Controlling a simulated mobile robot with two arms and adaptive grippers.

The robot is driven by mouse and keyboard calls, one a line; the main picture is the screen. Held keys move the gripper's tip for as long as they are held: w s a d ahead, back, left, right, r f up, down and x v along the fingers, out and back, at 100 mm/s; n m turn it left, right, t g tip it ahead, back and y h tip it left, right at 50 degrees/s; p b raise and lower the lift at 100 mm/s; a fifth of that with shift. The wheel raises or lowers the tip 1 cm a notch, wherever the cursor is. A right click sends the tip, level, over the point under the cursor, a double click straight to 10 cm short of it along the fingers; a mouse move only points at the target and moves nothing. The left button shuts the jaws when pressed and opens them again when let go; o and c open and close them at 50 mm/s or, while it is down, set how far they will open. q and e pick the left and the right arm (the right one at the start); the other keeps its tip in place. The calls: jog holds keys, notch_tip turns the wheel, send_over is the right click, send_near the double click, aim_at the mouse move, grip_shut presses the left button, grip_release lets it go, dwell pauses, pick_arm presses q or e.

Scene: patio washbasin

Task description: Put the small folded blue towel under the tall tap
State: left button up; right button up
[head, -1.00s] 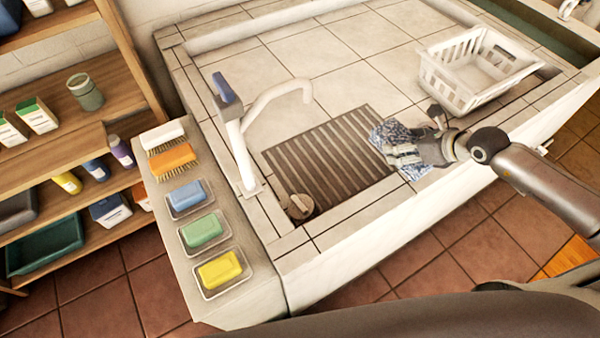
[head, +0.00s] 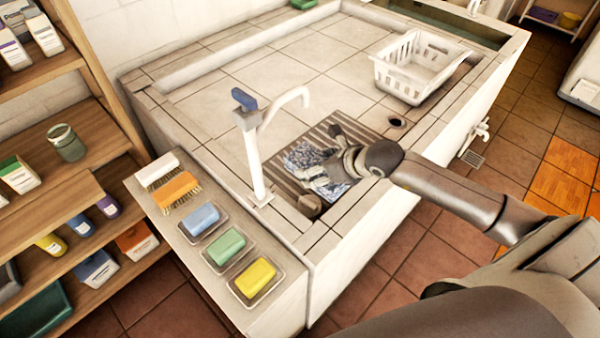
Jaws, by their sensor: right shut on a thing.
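The small folded towel (head: 303,157), patterned blue and white, is in my right gripper (head: 318,176), over the brown slatted rack (head: 340,127) in the basin. The gripper is shut on it and covers part of it. The tall tap (head: 254,150) is white with a blue top and stands at the basin's near left edge. Its curved spout (head: 290,103) reaches right over the rack. The towel is just right of the tap's post. I cannot tell if it touches the slats. My left gripper is not in view.
A white basket (head: 420,68) stands at the basin's right side, near a drain hole (head: 397,122). A round brown stopper (head: 310,205) sits near the tap's foot. Brushes and soaps (head: 227,246) line the left ledge. The tiled basin floor (head: 250,80) behind the rack is clear.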

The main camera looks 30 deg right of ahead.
aim_at(311, 158)
jog(key=w+f+b, duration=0.1)
jog(key=w, duration=0.1)
jog(key=w+f+b, duration=0.1)
jog(key=w, duration=0.1)
jog(key=w+d+f+b, duration=0.1)
jog(key=w, duration=0.1)
jog(key=w+f+b, duration=0.4)
jog(key=f+b, duration=0.1)
jog(key=shift+w+d+f, duration=0.1)
jog(key=shift+w+d, duration=0.25)
jog(key=shift+w, duration=0.05)
jog(key=shift+w+f+b, duration=0.1)
jog(key=shift+f+b, duration=0.15)
jog(key=shift+b, duration=0.15)
jog(key=f, duration=0.1)
jog(key=f+b, duration=0.2)
jog(key=shift+w+f, duration=0.2)
jog(key=shift+w, duration=0.05)
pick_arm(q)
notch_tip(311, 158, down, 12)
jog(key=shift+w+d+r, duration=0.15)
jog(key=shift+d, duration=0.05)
pick_arm(e)
jog(key=shift+r, duration=0.1)
